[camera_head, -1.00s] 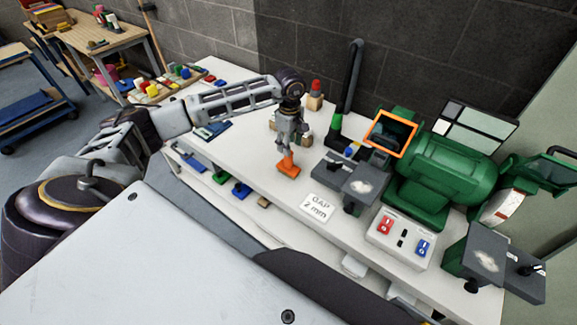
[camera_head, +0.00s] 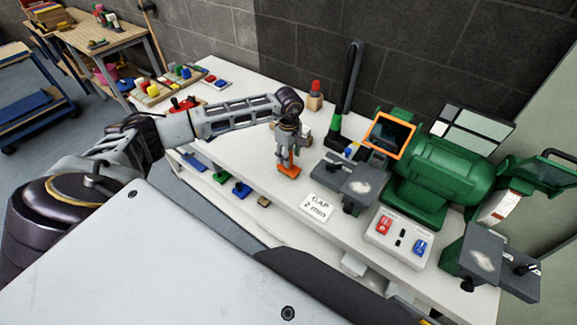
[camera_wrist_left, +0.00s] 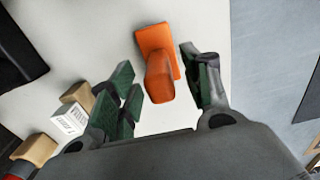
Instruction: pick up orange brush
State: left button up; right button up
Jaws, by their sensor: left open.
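The orange brush (camera_head: 288,170) lies on the white bench top near its front edge, left of the card reading "GAP 2 mm". My left gripper (camera_head: 286,157) points down right over it and hides part of it in the head view. In the left wrist view, the brush (camera_wrist_left: 158,62) shows its block and rounded handle between the open fingers of my left gripper (camera_wrist_left: 165,88). There is a gap between the brush and the fingers on both sides. My right gripper is not in view.
A green bench grinder (camera_head: 440,168) with grey rests stands to the right. The "GAP 2 mm" card (camera_head: 314,207) and a switch box (camera_head: 400,236) lie along the front. Wooden blocks (camera_wrist_left: 36,149) lie left of the gripper. The bench left of the brush is mostly clear.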

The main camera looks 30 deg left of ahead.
pick_arm(q)
jog(key=shift+c, duration=0.2)
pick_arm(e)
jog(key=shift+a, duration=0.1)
pick_arm(q)
jog(key=c, duration=0.5)
grip_shut()
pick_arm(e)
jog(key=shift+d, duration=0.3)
pick_arm(q)
jog(key=shift+r, duration=0.2)
notch_tip(320, 180, up, 8)
jog(key=shift+b, duration=0.6)
jog(key=shift+r, duration=0.85)
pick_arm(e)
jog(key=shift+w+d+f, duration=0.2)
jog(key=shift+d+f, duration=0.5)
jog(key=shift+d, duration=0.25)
